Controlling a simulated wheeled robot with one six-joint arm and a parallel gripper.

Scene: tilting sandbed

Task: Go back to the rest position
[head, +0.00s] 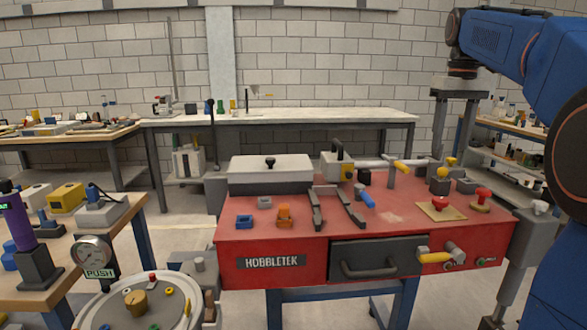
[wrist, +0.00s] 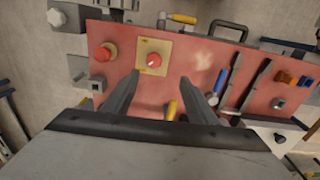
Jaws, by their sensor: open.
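My gripper (head: 450,145) hangs from my blue arm at the upper right of the head view, pointing down above the right part of the red table. In the wrist view its two fingers (wrist: 160,76) are spread apart with nothing between them. The red table (head: 290,247), marked HOBBLETEK, lies below. A red button on a yellowish plate (wrist: 153,60) appears just beyond the fingertips in the wrist view; it also shows in the head view (head: 440,209). Another red knob (wrist: 106,52) is left of it.
The table carries a white lidded box (head: 250,174), dark rails (head: 317,212), an orange part (head: 285,217) and a blue part (head: 244,222). A drawer (head: 375,259) is in its front. A round dial station (head: 120,312) stands at front left. Air around the gripper looks clear.

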